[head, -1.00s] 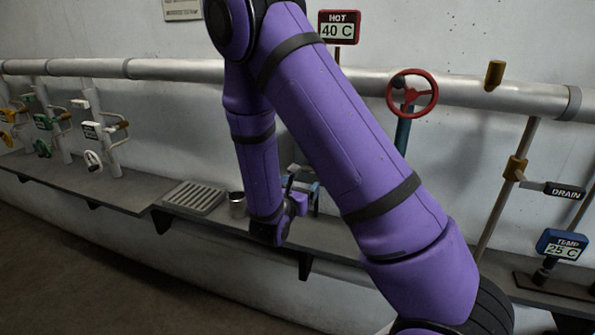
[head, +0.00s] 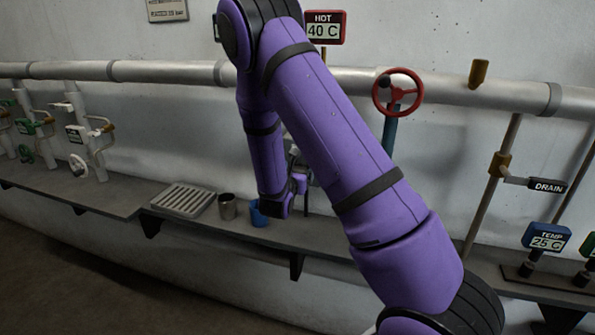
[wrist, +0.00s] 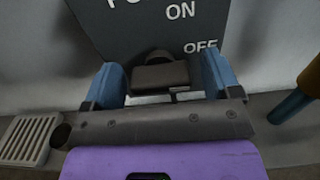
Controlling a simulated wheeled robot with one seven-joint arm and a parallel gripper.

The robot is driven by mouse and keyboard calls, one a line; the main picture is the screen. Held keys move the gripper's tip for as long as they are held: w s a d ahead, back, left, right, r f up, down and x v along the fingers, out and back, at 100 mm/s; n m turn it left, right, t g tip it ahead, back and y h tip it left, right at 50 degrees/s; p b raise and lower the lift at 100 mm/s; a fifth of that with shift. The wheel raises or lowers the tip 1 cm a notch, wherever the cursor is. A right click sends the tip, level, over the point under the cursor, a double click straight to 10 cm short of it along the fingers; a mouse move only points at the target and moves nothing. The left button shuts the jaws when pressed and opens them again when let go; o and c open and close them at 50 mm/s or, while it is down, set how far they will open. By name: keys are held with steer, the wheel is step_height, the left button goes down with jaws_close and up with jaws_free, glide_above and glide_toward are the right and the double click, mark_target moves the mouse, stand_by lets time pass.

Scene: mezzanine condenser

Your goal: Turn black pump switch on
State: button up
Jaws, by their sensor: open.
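The black pump switch (wrist: 160,76) shows in the wrist view as a dark block on a dark grey panel (wrist: 125,32). The panel carries a partly cut-off word, with ON above and to the right of the switch and OFF lower right. My gripper (wrist: 162,82) is open, its two blue fingers on either side of the switch. I cannot tell whether they touch it, nor clearly which mark the switch points at. In the head view my purple arm hides the switch and most of the gripper.
A red handwheel (head: 398,92) is at the right, near the pipe. A DRAIN valve (head: 545,186) and TEMP display (head: 546,238) are farther right.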

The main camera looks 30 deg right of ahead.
steer(key=c, duration=0.9)
steer(key=shift+n, duration=0.3)
steer(key=n, duration=1.1)
steer(key=shift+n, duration=0.3)
